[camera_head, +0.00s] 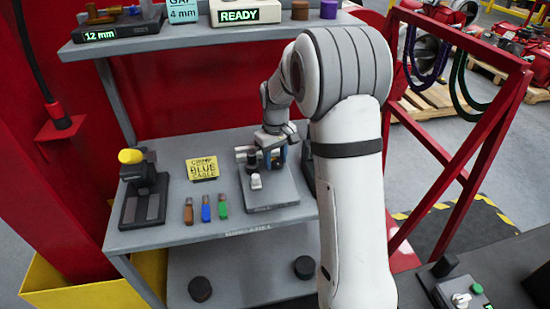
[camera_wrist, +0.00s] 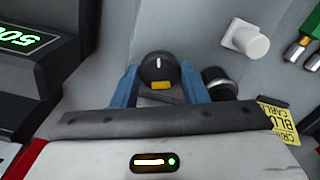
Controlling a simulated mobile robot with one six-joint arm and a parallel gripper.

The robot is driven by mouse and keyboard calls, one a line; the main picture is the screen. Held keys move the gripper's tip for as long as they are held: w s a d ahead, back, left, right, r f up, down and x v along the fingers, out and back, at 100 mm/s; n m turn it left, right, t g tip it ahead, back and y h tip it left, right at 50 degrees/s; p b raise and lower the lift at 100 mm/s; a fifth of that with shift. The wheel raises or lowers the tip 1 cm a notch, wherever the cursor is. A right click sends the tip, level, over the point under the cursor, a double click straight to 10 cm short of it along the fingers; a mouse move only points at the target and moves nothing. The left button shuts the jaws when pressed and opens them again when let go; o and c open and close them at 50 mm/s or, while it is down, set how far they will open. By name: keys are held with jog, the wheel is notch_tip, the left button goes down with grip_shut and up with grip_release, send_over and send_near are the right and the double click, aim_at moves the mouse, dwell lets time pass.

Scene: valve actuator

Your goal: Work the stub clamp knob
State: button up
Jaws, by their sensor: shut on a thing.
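In the wrist view, a round black knob (camera_wrist: 158,66) with a white line on top and a yellow mark at its near edge sits between the two blue fingers of my gripper (camera_wrist: 158,82). The fingers are shut on the knob, one on each side. In the head view, my gripper (camera_head: 266,158) is low over the grey plate (camera_head: 277,200) on the bench. The knob is hidden there behind the fingers and wrist. I read it as the stub clamp knob; no label on it is visible.
A dark cylinder (camera_wrist: 217,82) stands close beside the right finger. A white block (camera_wrist: 246,40) is farther right. Left of the plate are a yellow sign (camera_head: 202,168), several coloured plugs (camera_head: 205,211) and a yellow-topped device (camera_head: 143,188). A shelf (camera_head: 185,38) hangs above.

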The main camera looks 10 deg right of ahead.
aim_at(275, 161)
jog(key=n, duration=0.6)
jog(key=shift+n, duration=0.3)
jog(key=n, duration=0.5)
jog(key=shift+w+r, duration=0.1)
jog(key=shift+n, duration=0.4)
jog(key=o, duration=1)
notch_tip(275, 161, up, 8)
jog(key=shift+f, duration=0.15)
